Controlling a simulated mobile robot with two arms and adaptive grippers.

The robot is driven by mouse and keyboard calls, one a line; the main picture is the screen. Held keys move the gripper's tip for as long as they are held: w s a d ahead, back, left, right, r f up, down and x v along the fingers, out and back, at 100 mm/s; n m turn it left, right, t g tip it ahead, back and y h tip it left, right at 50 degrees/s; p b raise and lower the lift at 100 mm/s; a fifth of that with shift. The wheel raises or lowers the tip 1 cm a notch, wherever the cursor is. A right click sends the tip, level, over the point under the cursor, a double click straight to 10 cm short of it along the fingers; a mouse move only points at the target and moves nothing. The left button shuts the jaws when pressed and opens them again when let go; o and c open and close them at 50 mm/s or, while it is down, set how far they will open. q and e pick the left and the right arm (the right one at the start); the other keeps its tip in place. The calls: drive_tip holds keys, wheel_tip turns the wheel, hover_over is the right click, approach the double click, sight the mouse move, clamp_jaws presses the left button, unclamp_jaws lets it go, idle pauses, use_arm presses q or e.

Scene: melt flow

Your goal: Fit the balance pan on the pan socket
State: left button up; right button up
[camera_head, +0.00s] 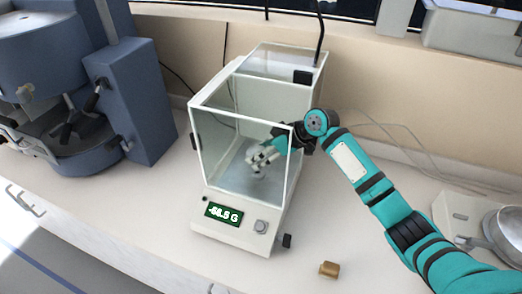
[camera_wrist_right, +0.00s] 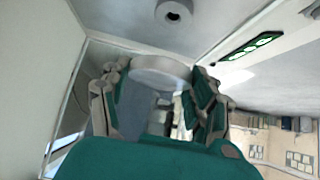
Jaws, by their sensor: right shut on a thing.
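My right gripper (camera_head: 262,156) is inside the glass chamber of the balance (camera_head: 235,226), reaching in through its right side. In the right wrist view its fingers are shut on the balance pan (camera_wrist_right: 160,70), a round grey disc seen partly edge-on. In that view the pan socket (camera_wrist_right: 173,12), a short round post with a dark hole, stands on the chamber floor ahead of the pan, apart from it in the picture. In the head view the fingers hide most of the pan and the socket. My left gripper is not in view.
Glass walls (camera_head: 212,150) surround the gripper closely. The balance display (camera_head: 222,212) shows a negative reading in grams. A small brown block (camera_head: 329,269) lies on the bench in front. A blue machine (camera_head: 128,105) stands at left, and a white device with a metal pan (camera_head: 505,236) at right.

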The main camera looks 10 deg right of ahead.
drive_tip(key=shift+f+b, duration=1.15)
drive_tip(key=shift+f, duration=0.95)
drive_tip(key=shift+p, duration=0.35)
drive_tip(key=shift+f+b, duration=0.95)
drive_tip(key=shift+f, duration=0.45)
drive_tip(key=o, duration=1.8)
drive_tip(key=shift+d+r, duration=0.15)
drive_tip(key=shift+r, duration=0.05)
drive_tip(key=v, duration=1.1)
drive_tip(key=shift+s+d+r, duration=0.2)
